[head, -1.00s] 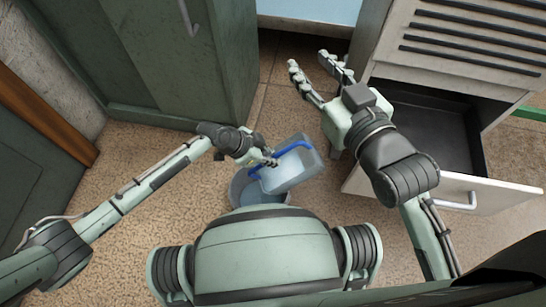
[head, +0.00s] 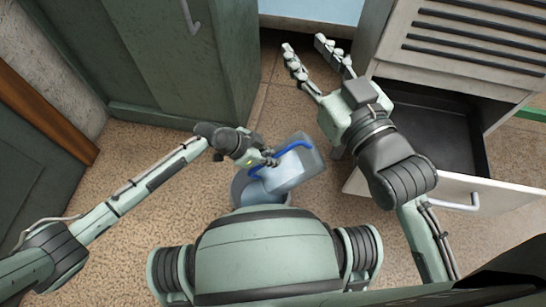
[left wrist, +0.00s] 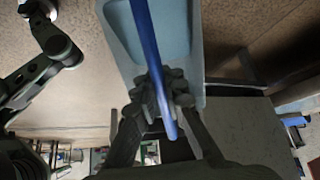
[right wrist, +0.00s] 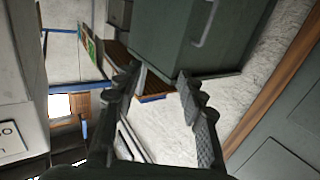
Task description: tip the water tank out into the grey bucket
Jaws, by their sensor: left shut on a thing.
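The water tank (head: 300,168) is a clear pale-blue box with a blue handle (head: 293,147). It hangs tilted, partly over the grey bucket (head: 241,190), whose far right part it hides. My left gripper (head: 270,158) is shut on the tank's handle. In the left wrist view, the fingers (left wrist: 160,95) close around the blue bar (left wrist: 147,45), with the tank (left wrist: 196,60) behind it. I cannot make out any water falling. My right gripper (head: 304,43) is open and empty, well beyond the tank; its spread fingers also show in the right wrist view (right wrist: 162,80).
An open drawer (head: 440,125) with a pale front stands at the right, below a slatted cabinet (head: 475,55). A green cabinet (head: 170,65) stands at the back left. My own rounded body hides the bucket's near side. Speckled floor (head: 150,215) is clear at the left.

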